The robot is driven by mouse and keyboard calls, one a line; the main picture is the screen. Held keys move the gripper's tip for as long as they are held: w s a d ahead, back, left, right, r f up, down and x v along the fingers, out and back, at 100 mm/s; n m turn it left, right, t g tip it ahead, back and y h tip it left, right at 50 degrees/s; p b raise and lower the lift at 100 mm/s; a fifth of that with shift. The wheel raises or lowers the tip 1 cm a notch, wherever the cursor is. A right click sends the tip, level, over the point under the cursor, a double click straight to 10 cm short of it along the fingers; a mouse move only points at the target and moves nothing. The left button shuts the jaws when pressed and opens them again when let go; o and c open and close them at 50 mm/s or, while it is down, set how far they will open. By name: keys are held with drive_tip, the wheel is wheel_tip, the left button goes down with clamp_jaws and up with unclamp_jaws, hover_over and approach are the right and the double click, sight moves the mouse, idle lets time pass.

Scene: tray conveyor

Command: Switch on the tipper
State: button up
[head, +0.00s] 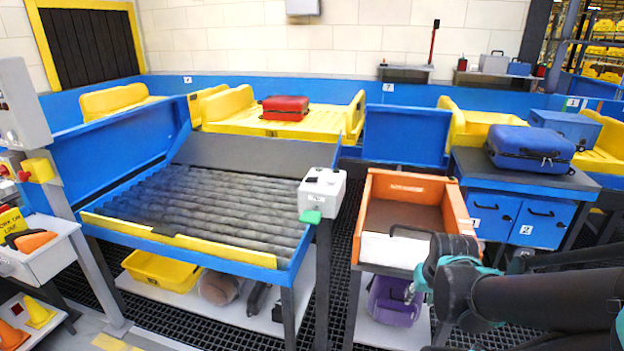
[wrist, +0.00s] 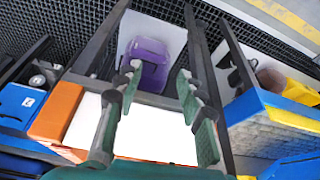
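A small white control box (head: 322,192) stands on a dark post between the roller table and the orange tray. It has a green part (head: 311,216) at its front lower edge and small dark marks on top. Which unit it works, and whether it is on, I cannot tell.
The roller table (head: 180,241) has blue sides and looks empty. A purple bag (head: 395,301) lies on the shelf below the orange tray. A blue suitcase (head: 529,146) lies on the right bench, and a red one (head: 285,108) on a yellow tray. Red buttons show on the left console.

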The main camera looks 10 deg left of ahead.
drive_tip(key=shift+w+r, duration=0.1)
drive_tip(key=shift+c, duration=1.1)
drive_tip(key=shift+h, duration=0.4)
drive_tip(key=w+a+r, duration=0.1)
drive_tip(key=w, duration=0.1)
drive_tip(key=w+a+r, duration=0.1)
drive_tip(key=w+r, duration=0.1)
drive_tip(key=w+a+r, duration=0.1)
drive_tip(key=w+r, duration=0.1)
drive_tip(key=shift+w, duration=0.2)
clamp_jaws()
drive_tip(key=w+a+r+h, duration=0.1)
drive_tip(key=w+a+r, duration=0.7)
drive_tip(key=r, duration=0.1)
drive_tip(key=w+a+r+t, duration=0.1)
drive_tip(key=a+r+t, duration=0.1)
drive_tip(key=a+r, duration=0.7)
drive_tip(key=w+a+r+t, duration=0.2)
drive_tip(key=a+r, duration=0.7)
drive_tip(key=a, duration=0.4)
drive_tip(key=shift+w+a+m+t+h, duration=0.25)
drive_tip(key=shift+a+m+t+h, duration=0.05)
drive_tip(key=shift+a+m+h, duration=0.1)
